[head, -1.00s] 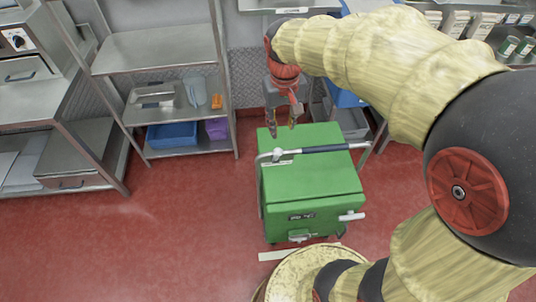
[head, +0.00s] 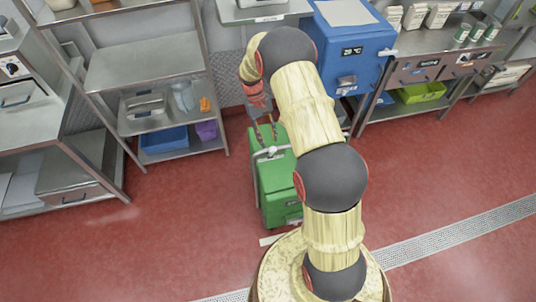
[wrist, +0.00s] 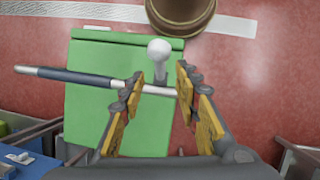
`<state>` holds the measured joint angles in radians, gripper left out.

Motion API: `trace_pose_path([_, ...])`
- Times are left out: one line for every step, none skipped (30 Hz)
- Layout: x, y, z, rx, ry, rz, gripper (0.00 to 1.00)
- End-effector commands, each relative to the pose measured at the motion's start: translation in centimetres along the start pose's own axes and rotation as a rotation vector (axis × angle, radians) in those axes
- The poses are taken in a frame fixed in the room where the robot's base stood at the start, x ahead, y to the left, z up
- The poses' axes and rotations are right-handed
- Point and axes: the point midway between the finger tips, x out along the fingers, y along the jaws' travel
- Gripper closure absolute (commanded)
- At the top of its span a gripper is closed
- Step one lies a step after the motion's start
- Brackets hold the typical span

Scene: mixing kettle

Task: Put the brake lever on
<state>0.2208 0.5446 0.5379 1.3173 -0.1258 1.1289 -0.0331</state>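A green wheeled box (head: 270,180) stands on the floor, partly hidden behind my arm in the head view; its green top (wrist: 95,110) fills much of the wrist view. A pale lever with a round white knob (wrist: 159,48) stands at the bar on its top; I take it for the brake lever. It shows small in the head view (head: 270,153). My gripper (wrist: 160,70) is open above the box, with its yellow-padded fingers on either side of the lever's stem. In the head view my gripper (head: 265,132) is just above the lever. I cannot tell whether it touches.
A push bar with a dark blue grip (wrist: 85,78) crosses the box top and runs between my fingers. A blue cabinet (head: 352,50) and a steel shelf (head: 165,115) stand close by. Red floor (head: 170,220) is free at the left.

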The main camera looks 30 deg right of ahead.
Motion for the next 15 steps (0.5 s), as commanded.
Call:
trace_pose_path([0.4, 0.0, 0.0, 0.000, -0.001, 0.000, 0.68])
trace_pose_path([0.7, 0.0, 0.0, 0.000, -0.001, 0.000, 0.68])
trace_pose_path([1.0, 0.0, 0.0, 0.000, -0.001, 0.000, 0.68])
trace_pose_path([1.3, 0.0, 0.0, 0.000, -0.001, 0.000, 0.68])
trace_pose_path([1.6, 0.0, 0.0, 0.000, -0.002, 0.000, 0.68])
trace_pose_path([2.1, -0.1, 0.0, 0.000, -0.002, 0.000, 0.68])
trace_pose_path([2.4, -0.1, 0.0, 0.000, -0.002, 0.000, 0.68])
trace_pose_path([2.8, -0.1, 0.0, 0.000, -0.002, -0.001, 0.68])
trace_pose_path([3.2, -0.1, 0.0, 0.000, -0.002, -0.001, 0.68])
trace_pose_path([3.5, -0.1, 0.0, 0.000, -0.002, -0.001, 0.68])
trace_pose_path([3.8, -0.1, 0.0, 0.000, -0.002, -0.001, 0.68])
trace_pose_path([4.2, -0.1, 0.0, 0.000, -0.002, -0.001, 0.68])
trace_pose_path([4.5, -0.1, 0.0, 0.000, -0.001, -0.001, 0.68])
trace_pose_path([4.9, -0.1, 0.0, 0.000, -0.001, -0.001, 0.68])
trace_pose_path([5.3, -0.1, -0.1, 0.000, 0.000, -0.001, 0.68])
